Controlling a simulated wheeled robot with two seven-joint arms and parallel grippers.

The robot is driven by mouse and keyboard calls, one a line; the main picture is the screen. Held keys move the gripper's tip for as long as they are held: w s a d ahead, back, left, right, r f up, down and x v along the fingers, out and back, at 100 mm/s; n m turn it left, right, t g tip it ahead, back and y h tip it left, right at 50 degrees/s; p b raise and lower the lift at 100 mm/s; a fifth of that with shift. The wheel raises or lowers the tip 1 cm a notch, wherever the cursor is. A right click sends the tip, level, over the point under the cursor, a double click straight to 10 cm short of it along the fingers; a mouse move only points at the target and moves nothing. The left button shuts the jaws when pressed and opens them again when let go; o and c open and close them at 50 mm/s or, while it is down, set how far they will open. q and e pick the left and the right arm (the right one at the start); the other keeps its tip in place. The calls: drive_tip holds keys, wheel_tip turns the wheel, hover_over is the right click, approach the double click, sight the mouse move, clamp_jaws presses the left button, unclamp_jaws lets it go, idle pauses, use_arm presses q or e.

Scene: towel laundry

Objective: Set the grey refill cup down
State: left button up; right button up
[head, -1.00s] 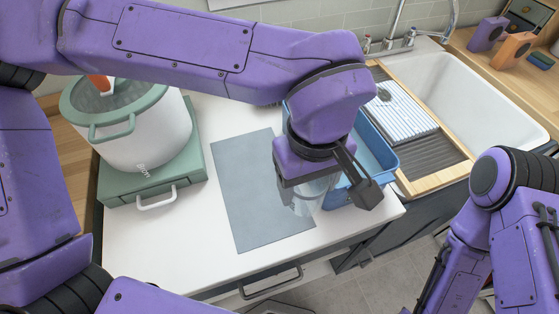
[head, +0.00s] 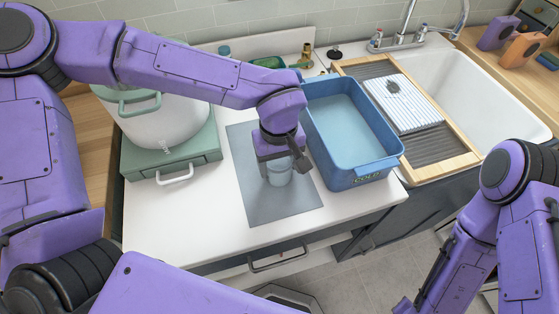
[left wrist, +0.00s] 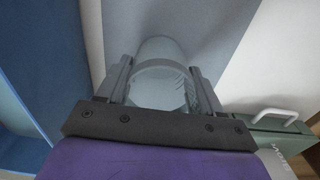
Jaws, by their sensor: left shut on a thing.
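The grey refill cup (head: 280,174) is a translucent grey cup over the grey mat (head: 262,206) on the white counter. My left gripper (head: 283,167) is shut on it from above, with one finger on each side. The left wrist view shows the cup (left wrist: 158,82) between both fingers, with the mat (left wrist: 205,25) behind it. The cup looks upright. I cannot tell whether its base touches the mat. My right arm is at the right of the head view, and its gripper is out of the picture.
A blue tub (head: 345,135) holding water stands just right of the mat. A white pot (head: 170,125) on a green drawer base (head: 200,150) stands to the left. A wooden-framed rack (head: 452,160) and the sink (head: 490,105) lie beyond the tub. The mat's front part is clear.

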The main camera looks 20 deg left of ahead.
use_arm(q)
drive_tip(key=o, duration=1)
drive_tip(key=shift+s, duration=0.3)
drive_tip(key=shift+w, duration=0.15)
